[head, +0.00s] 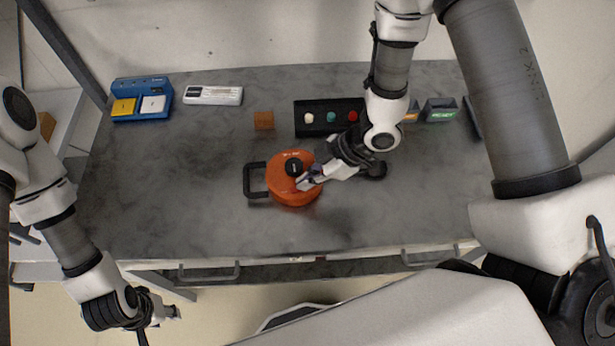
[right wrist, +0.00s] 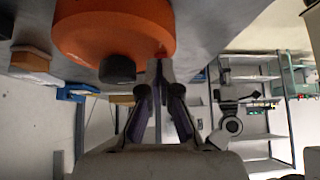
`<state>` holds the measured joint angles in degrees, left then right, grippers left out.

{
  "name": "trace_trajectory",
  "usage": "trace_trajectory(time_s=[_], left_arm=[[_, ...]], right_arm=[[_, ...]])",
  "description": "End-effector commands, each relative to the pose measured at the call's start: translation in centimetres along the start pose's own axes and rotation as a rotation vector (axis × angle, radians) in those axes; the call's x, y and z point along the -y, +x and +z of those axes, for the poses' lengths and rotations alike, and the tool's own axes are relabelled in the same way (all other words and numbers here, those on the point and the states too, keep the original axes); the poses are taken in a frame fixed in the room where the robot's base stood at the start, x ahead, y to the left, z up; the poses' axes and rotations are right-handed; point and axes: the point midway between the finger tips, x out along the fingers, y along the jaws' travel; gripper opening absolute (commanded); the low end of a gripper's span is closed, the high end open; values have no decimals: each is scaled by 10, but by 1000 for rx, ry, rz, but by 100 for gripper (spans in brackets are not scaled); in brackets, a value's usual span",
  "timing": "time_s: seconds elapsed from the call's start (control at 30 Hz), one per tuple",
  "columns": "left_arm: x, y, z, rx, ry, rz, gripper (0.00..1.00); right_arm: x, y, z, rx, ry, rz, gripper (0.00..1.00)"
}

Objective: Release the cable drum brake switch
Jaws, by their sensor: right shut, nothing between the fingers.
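The orange cable drum (head: 285,195) lies on the grey table, with a black handle (head: 252,180) on its left and a black knob (head: 293,168) on top. In the right wrist view the drum (right wrist: 110,25) fills the upper left, with the knob (right wrist: 117,69) below it. My right gripper (head: 306,184) is shut and empty, its tips at the drum's top right of the knob. A small red part (right wrist: 161,51) shows by the fingertips (right wrist: 156,66); whether they touch it is unclear. My left gripper (head: 162,324) appears open, low in front of the table.
Behind the drum stand a black box with coloured buttons (head: 312,130), a small brown block (head: 264,120), a white device (head: 213,95) and a blue box with yellow and white pads (head: 142,84). The table left of the drum is clear.

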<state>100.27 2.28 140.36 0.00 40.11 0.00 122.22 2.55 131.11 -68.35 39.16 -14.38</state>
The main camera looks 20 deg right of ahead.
Motion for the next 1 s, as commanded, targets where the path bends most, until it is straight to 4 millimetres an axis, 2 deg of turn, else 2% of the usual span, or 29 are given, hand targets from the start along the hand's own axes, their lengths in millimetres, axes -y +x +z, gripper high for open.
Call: trace_trajectory(time_s=[0.2,0.3,1.0], left_arm=[[0,1,0,0,0,0,40],[0,7,0,0,0,0,40],[0,-14,0,0,0,0,40]], right_arm=[[0,1,1,0,0,0,0],[0,9,10,-8,4,-1,0],[0,-8,-4,-6,0,0,0]])
